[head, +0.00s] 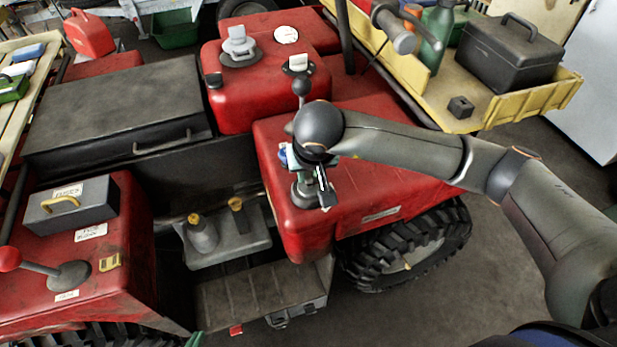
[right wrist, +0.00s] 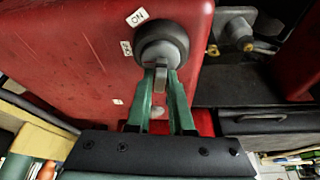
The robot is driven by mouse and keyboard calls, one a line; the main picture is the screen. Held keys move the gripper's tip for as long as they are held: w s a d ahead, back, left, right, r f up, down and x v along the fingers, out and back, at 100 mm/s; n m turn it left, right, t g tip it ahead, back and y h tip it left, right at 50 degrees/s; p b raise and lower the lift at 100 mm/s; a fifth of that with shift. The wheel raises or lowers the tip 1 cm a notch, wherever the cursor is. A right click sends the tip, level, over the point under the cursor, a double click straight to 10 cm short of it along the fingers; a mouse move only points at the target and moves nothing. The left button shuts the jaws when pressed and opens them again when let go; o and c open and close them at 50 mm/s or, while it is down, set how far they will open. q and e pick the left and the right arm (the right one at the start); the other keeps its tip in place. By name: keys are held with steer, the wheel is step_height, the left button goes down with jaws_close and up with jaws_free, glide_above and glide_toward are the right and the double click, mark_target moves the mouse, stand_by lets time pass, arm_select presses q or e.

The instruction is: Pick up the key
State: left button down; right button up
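The key (right wrist: 161,78) is a small grey piece sticking out of a round dark grey switch (right wrist: 163,43) on the red body in the right wrist view. An "ON" label is beside the switch. My right gripper (right wrist: 161,84) has its green fingers close together, one on each side of the key, and looks shut on it. The key appears to be still in the switch. In the head view my right gripper (head: 318,178) is over the front edge of the red fender, where it largely hides the key.
The red quad (head: 350,215) fills the middle, with a black tyre (head: 410,255) below my right arm. A red-knobbed lever (head: 10,259) and grey box (head: 72,205) are at the left. A yellow-edged cargo bed (head: 535,103) with a black toolbox (head: 510,52) is at upper right.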

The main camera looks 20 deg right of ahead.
mark_target(308, 174)
jaws_close()
stand_by(0.3)
steer(key=shift+r, duration=0.55)
step_height(308, 174, up, 2)
steer(key=shift+r, duration=0.25)
steer(key=s+r, duration=0.9)
steer(key=s, duration=0.5)
steer(key=shift+d+r+b, duration=0.2)
steer(key=shift+d+b, duration=0.1)
steer(key=shift+b, duration=0.15)
